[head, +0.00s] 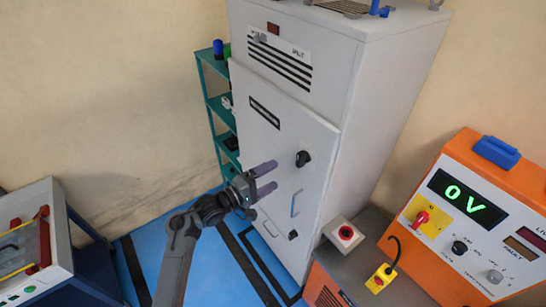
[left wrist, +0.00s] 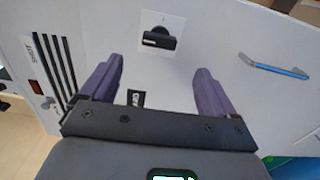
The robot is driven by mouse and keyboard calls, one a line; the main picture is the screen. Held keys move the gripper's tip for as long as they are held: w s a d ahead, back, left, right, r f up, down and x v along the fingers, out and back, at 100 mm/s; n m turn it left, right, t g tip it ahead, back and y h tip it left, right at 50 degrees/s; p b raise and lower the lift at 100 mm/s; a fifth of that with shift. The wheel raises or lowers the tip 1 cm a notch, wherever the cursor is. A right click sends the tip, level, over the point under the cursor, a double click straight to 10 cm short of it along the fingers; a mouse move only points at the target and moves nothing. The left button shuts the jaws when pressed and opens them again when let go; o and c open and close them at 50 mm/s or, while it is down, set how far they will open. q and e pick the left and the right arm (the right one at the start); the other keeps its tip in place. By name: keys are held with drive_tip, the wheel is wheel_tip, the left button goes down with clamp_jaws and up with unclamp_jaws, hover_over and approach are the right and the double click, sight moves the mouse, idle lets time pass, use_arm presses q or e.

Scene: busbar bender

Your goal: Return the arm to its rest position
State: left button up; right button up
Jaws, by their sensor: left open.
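My left arm reaches up from the bottom of the head view, and its left gripper (head: 265,178) is in front of the tall white cabinet (head: 345,90). The purple fingers are spread and nothing is between them. In the left wrist view the open left gripper (left wrist: 157,85) faces the cabinet door, with a black rotary knob (left wrist: 158,38) beyond the fingertips and a blue-grey handle (left wrist: 273,67) to the right. In the head view the knob (head: 303,158) is up and right of the fingers, and the handle (head: 296,203) is to their lower right. My right gripper is not in view.
An orange test unit (head: 480,215) reading "0V" stands at the right. A red button box (head: 344,233) and a yellow switch (head: 381,278) are on the grey bench. A teal shelf (head: 213,105) stands behind the cabinet, and a white machine (head: 30,245) at the left. Blue floor lies between.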

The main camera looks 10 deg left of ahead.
use_arm(q)
drive_tip(key=s+a+f+g+y+p, duration=0.3)
drive_tip(key=s+f+y, duration=0.2)
drive_tip(key=s+f, duration=1.65)
drive_tip(key=s+a+r+m+g+y, duration=0.3)
drive_tip(key=s+a+r+m+y, duration=0.1)
drive_tip(key=s, duration=0.5)
drive_tip(key=s+a+r+m+g+y, duration=0.3)
drive_tip(key=s+a+r+m, duration=0.3)
drive_tip(key=s, duration=0.3)
drive_tip(key=shift+s+r+m+y+p, duration=0.25)
drive_tip(key=shift+r+m+y+p, duration=0.2)
drive_tip(key=shift+r, duration=0.2)
